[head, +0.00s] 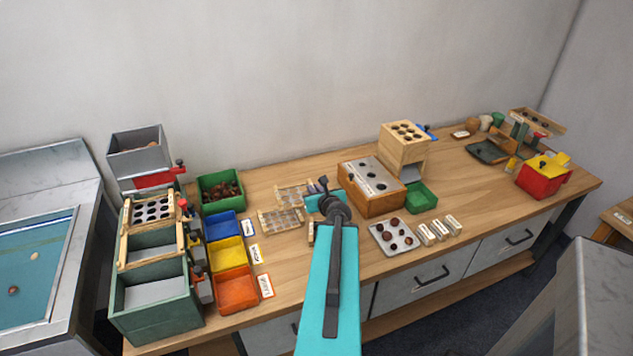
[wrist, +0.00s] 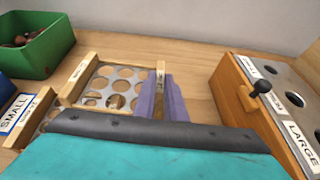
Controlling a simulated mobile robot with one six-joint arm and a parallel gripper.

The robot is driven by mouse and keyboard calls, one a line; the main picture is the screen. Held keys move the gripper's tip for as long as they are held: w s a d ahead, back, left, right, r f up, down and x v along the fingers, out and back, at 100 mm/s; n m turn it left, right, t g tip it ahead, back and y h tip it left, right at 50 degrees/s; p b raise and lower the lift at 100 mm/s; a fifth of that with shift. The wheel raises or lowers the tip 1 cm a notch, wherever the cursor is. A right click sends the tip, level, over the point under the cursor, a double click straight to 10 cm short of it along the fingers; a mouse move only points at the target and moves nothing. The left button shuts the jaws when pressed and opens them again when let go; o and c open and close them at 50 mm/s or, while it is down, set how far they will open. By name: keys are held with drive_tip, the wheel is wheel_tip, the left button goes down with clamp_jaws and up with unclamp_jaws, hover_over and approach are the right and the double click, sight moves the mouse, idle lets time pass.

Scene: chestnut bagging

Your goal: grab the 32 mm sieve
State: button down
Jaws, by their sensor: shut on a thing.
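A flat sieve with round holes and wooden end bars (wrist: 118,73) lies on the table in the wrist view; it also shows left of my gripper in the head view (head: 291,196). Its labels are too small to read surely. My gripper (wrist: 163,92) has purple fingers and is shut on the sieve's right end bar. In the head view my gripper (head: 316,202) is mostly behind my wrist. A second sieve (wrist: 31,117) lies nearer, at lower left in the wrist view; it also shows in the head view (head: 280,221).
A wooden box with a grey holed top (head: 372,183) stands close on the right. A green bin of chestnuts (head: 220,190) and blue, yellow and orange trays (head: 236,290) stand left.

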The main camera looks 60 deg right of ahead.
drive_tip(key=shift+a+r+p, duration=0.15)
drive_tip(key=shift+r+p, duration=0.05)
drive_tip(key=shift+p, duration=0.6)
drive_tip(key=shift+a+p, duration=0.15)
drive_tip(key=shift+p, duration=0.3)
drive_tip(key=s+a+p, duration=0.1)
drive_tip(key=a+p, duration=0.1)
drive_tip(key=p, duration=0.4)
drive_tip(key=shift+s+r, duration=0.15)
drive_tip(key=a+p, duration=0.1)
drive_tip(key=s+a+p, duration=0.1)
drive_tip(key=p, duration=0.1)
drive_tip(key=shift+f, duration=0.2)
